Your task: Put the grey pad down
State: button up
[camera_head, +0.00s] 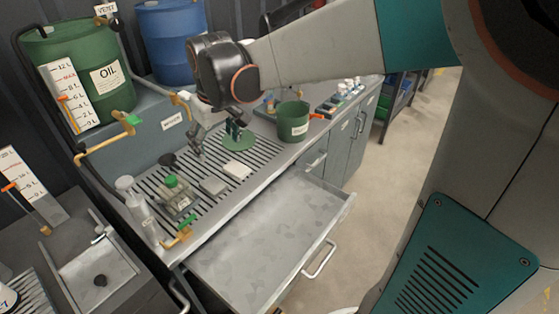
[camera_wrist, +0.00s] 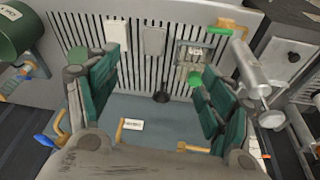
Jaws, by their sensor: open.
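The grey pad (camera_head: 213,186) lies flat on the slatted rack of the counter, beside a white pad (camera_head: 236,170). In the wrist view the grey pad (camera_wrist: 154,40) shows beyond my fingers, with the white pad (camera_wrist: 116,33) to its left. My gripper (camera_head: 233,129) is over the back part of the rack. In the wrist view my gripper (camera_wrist: 155,75) has its green fingers spread wide, with nothing between them. The grey pad is apart from the fingers.
An open, empty drawer (camera_head: 270,236) juts out below the rack. A green-capped jar (camera_head: 176,192), a clear cylinder (camera_head: 141,214) and brass taps stand near the pads. A green pot (camera_head: 293,121) stands to the right, and a green oil drum (camera_head: 89,70) is behind.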

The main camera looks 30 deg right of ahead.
jog(key=s+m+t, duration=0.2)
jog(key=s+t, duration=0.2)
jog(key=s, duration=1.6)
notch_tip(320, 180, down, 3)
jog(key=b, duration=0.3)
jog(key=shift+o, duration=0.5)
